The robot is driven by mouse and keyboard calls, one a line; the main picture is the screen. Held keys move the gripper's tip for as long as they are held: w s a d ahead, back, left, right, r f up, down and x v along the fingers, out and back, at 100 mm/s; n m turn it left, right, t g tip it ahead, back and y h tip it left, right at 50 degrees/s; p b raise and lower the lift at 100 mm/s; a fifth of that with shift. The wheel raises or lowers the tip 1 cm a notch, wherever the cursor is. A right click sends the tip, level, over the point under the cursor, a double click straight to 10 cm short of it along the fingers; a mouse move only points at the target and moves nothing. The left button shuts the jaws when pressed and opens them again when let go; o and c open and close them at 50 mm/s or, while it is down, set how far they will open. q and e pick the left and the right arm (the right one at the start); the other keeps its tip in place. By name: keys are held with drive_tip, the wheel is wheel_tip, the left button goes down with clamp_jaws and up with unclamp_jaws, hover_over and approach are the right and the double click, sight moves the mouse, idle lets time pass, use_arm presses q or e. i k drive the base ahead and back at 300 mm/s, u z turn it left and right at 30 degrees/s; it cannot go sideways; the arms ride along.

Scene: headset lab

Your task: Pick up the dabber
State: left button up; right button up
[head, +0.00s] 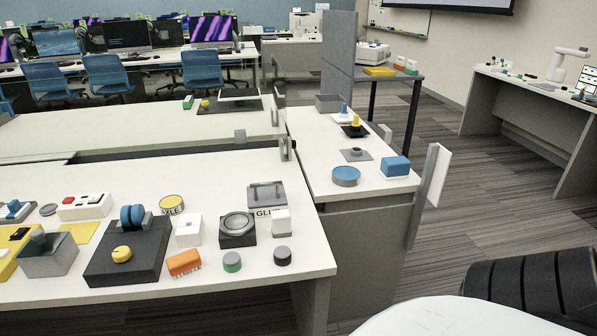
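I cannot tell for sure which thing is the dabber. On the near table, a small cylinder with a green side (232,262) and a dark grey cylinder (283,256) stand upright near the front right corner. A white block (281,222) stands behind them. A grey tray (266,194) with a partly hidden label starting "GL" lies farther back. On the side table, a yellow-topped piece (355,122) stands on a black base, and a blue block (396,166) sits near the right edge. Neither gripper is in view.
The near table (320,262) also holds a black block with blue discs (128,250), an orange block (184,262) and a black box with a grey dish (237,230). A blue-topped round tin (346,176) is on the side table. A black ribbed chair back (530,285) stands lower right.

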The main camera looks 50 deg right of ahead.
sight(281, 219)
drive_tip(key=z, duration=0.65)
drive_tip(key=k, duration=0.25)
drive_tip(key=z, duration=0.8)
